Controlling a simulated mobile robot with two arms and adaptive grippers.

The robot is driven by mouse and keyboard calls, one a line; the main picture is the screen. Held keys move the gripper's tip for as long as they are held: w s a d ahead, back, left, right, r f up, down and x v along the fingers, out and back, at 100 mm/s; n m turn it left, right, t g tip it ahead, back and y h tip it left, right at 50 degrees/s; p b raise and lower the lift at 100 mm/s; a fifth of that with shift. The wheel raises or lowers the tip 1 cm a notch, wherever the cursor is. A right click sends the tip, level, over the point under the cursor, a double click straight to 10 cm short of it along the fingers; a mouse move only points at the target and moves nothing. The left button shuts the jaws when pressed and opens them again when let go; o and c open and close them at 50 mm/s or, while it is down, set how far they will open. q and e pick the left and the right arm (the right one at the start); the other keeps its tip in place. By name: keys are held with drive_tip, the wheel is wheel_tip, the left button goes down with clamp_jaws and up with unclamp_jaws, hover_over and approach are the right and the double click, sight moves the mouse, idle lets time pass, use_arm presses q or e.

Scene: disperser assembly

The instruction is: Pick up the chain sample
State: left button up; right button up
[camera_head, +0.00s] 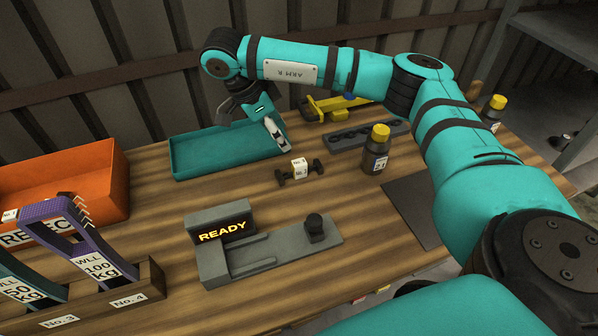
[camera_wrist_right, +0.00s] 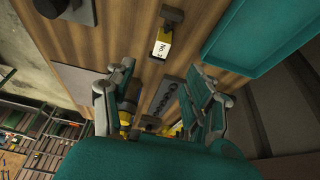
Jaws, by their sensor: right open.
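A small dark piece with a knob at each end and a white numbered tag (camera_head: 299,169) lies on the table right of the teal tray; it is probably the chain sample. It also shows at the top of the right wrist view, where its white tag (camera_wrist_right: 162,44) is clear. My right gripper (camera_head: 254,124) is above the teal tray, behind and left of the tagged piece and apart from it. In the right wrist view my right gripper (camera_wrist_right: 161,88) has its fingers spread, with nothing between them. My left gripper is not in view.
The teal tray (camera_head: 182,164) looks empty. A dark bottle with a yellow cap (camera_head: 376,150) stands right of the tagged piece. A grey fixture reading READY (camera_head: 222,228) is in front. An orange bin (camera_head: 104,185) and a wooden rack with slings (camera_head: 150,285) are at left.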

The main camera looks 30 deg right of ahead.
drive_tip(key=p, duration=0.2)
hover_over(297, 162)
drive_tip(key=a, duration=0.2)
wheel_tip(297, 162, down, 6)
drive_tip(key=shift+s+d+f, duration=0.1)
drive_tip(key=shift+d+f, duration=0.05)
drive_tip(key=shift+f, duration=0.35)
drive_tip(key=p+x, duration=0.1)
drive_tip(key=x, duration=0.3)
drive_tip(key=shift+f, duration=0.2)
drive_tip(key=shift+d+f+p, duration=0.1)
drive_tip(key=shift+f+p, duration=0.2)
drive_tip(key=shift+f, duration=0.1)
clamp_jaws()
